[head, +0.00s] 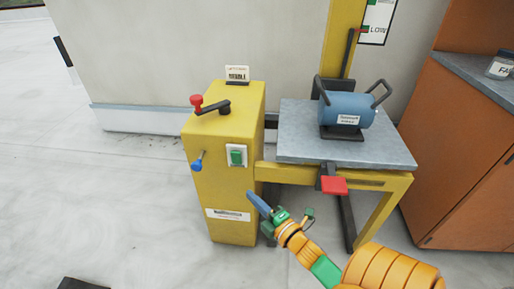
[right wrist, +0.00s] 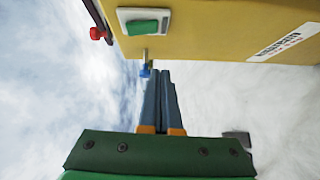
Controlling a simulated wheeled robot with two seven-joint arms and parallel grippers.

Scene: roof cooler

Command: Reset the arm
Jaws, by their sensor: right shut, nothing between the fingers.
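My right gripper (head: 258,204) is shut and empty in front of the yellow cabinet (head: 226,140), below its green switch (head: 237,156). In the right wrist view its two blue fingers (right wrist: 165,75) lie together, with the cabinet (right wrist: 215,40) and the switch (right wrist: 143,27) beyond them. The fingertips look apart from the cabinet, though the exact gap is hard to tell. My right arm comes in from the lower right. My left gripper is not in view.
A grey platform (head: 295,140) beside the cabinet carries a blue cylinder (head: 347,107) with black handles. A red pedal (head: 334,185) juts from its front edge. The cabinet bears a red-knobbed lever (head: 210,105) and a blue knob (head: 197,163). An orange counter (head: 455,170) stands right.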

